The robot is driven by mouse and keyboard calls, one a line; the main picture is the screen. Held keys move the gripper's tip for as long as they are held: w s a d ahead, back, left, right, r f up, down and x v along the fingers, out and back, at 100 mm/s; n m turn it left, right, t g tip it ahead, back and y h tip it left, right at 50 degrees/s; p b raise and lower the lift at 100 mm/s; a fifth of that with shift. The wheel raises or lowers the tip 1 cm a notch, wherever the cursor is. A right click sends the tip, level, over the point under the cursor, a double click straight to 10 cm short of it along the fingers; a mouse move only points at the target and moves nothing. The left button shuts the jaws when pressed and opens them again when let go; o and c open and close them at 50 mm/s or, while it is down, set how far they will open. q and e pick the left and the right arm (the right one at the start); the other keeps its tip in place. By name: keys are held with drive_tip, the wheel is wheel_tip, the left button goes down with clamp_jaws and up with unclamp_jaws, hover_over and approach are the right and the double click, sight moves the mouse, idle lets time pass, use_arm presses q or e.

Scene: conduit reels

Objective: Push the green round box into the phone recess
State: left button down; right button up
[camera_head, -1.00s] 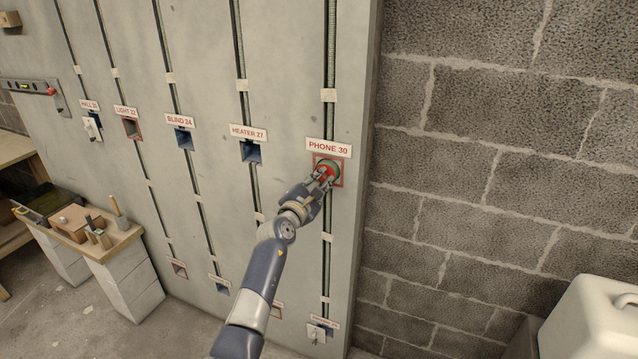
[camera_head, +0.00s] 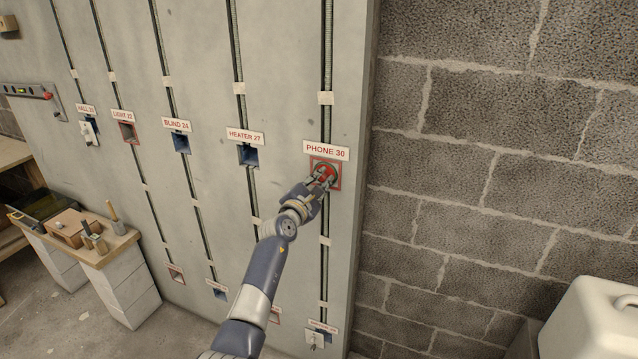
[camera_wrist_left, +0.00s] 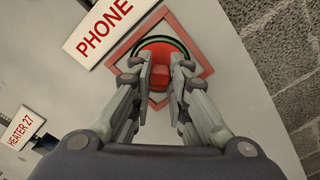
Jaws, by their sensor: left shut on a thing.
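The green round box (camera_wrist_left: 160,49), with a green rim and a red middle, is at the phone recess, inside the red square frame (camera_wrist_left: 116,57). In the head view its rim shows just under the PHONE 30 label (camera_head: 326,151). My left gripper (camera_head: 325,178) reaches up to it from the lower left. In the wrist view the left gripper (camera_wrist_left: 160,74) is shut on the red middle part of the box. The fingers hide the lower part of the box, so its exact depth in the recess cannot be told. My right gripper is not in view.
The grey wall panel carries other recesses to the left, such as the HEATER 27 one (camera_head: 248,155) and the BLIND 24 one (camera_head: 181,143). A block wall (camera_head: 480,150) is to the right. A small bench (camera_head: 110,250) with tools stands at lower left.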

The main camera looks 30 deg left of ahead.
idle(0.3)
use_arm(q)
drive_tip(key=c, duration=1.4)
unclamp_jaws()
drive_tip(key=shift+c, duration=0.2)
drive_tip(key=shift+o, duration=1.2)
drive_tip(key=shift+s+d+r+p, duration=0.1)
drive_tip(key=shift+s+r+p, duration=0.05)
drive_tip(key=shift+s+p, duration=1.1)
drive_tip(key=s+p, duration=0.3)
drive_tip(key=s, duration=0.1)
drive_tip(key=shift+s+d, duration=0.1)
drive_tip(key=shift+s, duration=0.1)
drive_tip(key=shift+f, duration=0.2)
